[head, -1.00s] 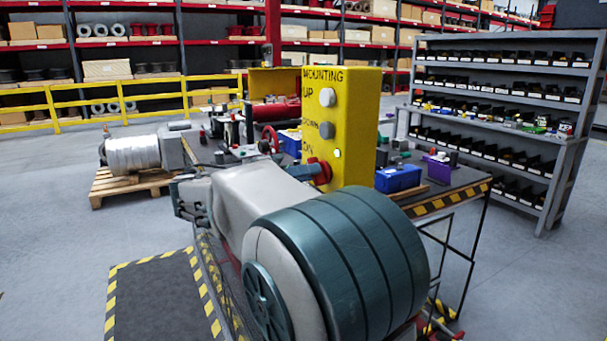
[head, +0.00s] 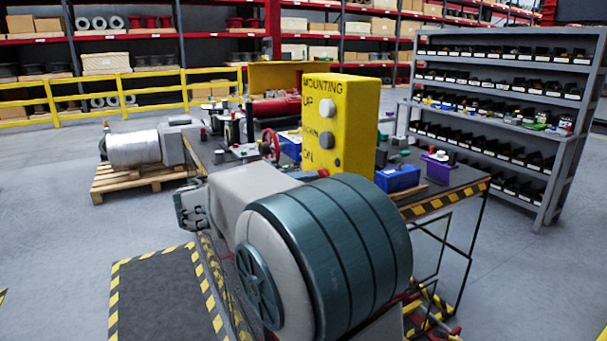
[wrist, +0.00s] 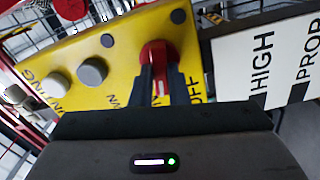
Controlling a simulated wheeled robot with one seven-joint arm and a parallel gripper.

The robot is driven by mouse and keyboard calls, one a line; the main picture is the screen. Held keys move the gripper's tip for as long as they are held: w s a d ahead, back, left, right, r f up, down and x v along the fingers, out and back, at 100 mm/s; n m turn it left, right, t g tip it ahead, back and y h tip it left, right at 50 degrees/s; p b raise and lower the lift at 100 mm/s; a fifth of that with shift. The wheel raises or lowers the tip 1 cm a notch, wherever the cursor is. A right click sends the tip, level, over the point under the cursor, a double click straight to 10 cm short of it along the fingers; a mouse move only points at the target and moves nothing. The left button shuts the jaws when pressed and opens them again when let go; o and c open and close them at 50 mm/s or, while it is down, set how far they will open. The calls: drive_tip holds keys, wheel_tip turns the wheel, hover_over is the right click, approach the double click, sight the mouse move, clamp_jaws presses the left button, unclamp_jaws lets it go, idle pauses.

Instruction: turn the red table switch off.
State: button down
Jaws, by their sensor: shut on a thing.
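The red switch (wrist: 157,54) is on the yellow control box, between my gripper's fingers in the wrist view. My gripper (wrist: 160,76) is shut on it, with one dark finger on either side. A pale strip shows between the fingers. "OFF" is printed just right of the fingers. The yellow control box (head: 356,128) stands on the table in the head view, with MOUNTING, UP, DOWN and ON on its face. There, my own arm covers the gripper and most of the switch.
A white sign (wrist: 265,60) reading HIGH is at right. The table (head: 455,183) holds a blue bin (head: 397,179) and other parts. A grey shelf rack (head: 500,95) stands at the right.

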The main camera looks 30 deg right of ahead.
drive_tip(key=shift+f+n+p, duration=0.15)
drive_tip(key=shift+n+p, duration=4.55)
drive_tip(key=shift+n, duration=0.5)
drive_tip(key=shift+f, duration=0.1)
drive_tip(key=c, duration=1.4)
unclamp_jaws()
drive_tip(key=shift+a, duration=0.15)
drive_tip(key=a+b, duration=0.2)
drive_tip(key=a, duration=1.1)
drive_tip(key=shift+s+a, duration=0.3)
